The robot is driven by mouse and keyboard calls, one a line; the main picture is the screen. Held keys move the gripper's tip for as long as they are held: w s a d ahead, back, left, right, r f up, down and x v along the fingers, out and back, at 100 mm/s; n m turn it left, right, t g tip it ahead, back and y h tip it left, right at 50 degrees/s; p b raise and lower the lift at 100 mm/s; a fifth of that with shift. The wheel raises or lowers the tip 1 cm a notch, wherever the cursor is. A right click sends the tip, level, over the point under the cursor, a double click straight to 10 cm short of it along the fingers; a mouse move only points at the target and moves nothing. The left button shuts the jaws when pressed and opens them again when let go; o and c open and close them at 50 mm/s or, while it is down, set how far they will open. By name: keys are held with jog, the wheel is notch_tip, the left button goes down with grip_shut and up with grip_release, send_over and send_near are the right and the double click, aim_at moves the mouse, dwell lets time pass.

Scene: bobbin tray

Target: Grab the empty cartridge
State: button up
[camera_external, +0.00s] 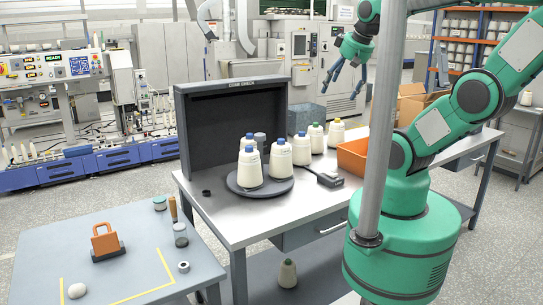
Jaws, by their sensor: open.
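My gripper (341,88) is open and empty, fingers pointing down, high above the back of the metal table. No thing stands out clearly as an empty cartridge. White cone bobbins with blue tops (250,166) stand upright on a round dark turntable (283,188) in front of a dark hood (187,135). A grey cylinder (260,139) shows partly behind them. More cones with green (316,138) and yellow (336,133) tops stand to the right. My gripper is up and to the right of all of these, touching none.
The metal table (230,225) holds a small dark ring (206,193), a dark device (325,177) and an orange bin (352,158). A lower table (60,235) at left holds an orange padlock-shaped object (106,240) and small cylinders (180,234). A vertical pole (383,120) stands before my arm.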

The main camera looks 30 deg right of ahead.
dwell(0.4)
jog(key=c, duration=0.6)
jog(key=w+a+f+g+y, duration=0.1)
jog(key=w+a+g, duration=0.1)
jog(key=w+a, duration=1.05)
jog(key=w+a+f+n+g, duration=0.1)
jog(key=w+a+f, duration=0.7)
jog(key=a, duration=0.4)
jog(key=w+a+f+g, duration=0.1)
jog(key=w+a+f, duration=0.1)
jog(key=a+f, duration=0.4)
jog(key=w+a+f, duration=0.2)
jog(key=a+f, duration=0.2)
jog(key=a, duration=0.5)
jog(key=s+a+f, duration=0.2)
jog(key=a+f, duration=0.5)
jog(key=f, duration=0.2)
jog(key=s+a+f+n+g+h+p, duration=0.1)
jog(key=s+a+f, duration=0.2)
jog(key=a+f, duration=0.5)
jog(key=shift+a+f+g, duration=0.25)
jog(key=shift+f+g, duration=0.05)
jog(key=shift+f, duration=0.05)
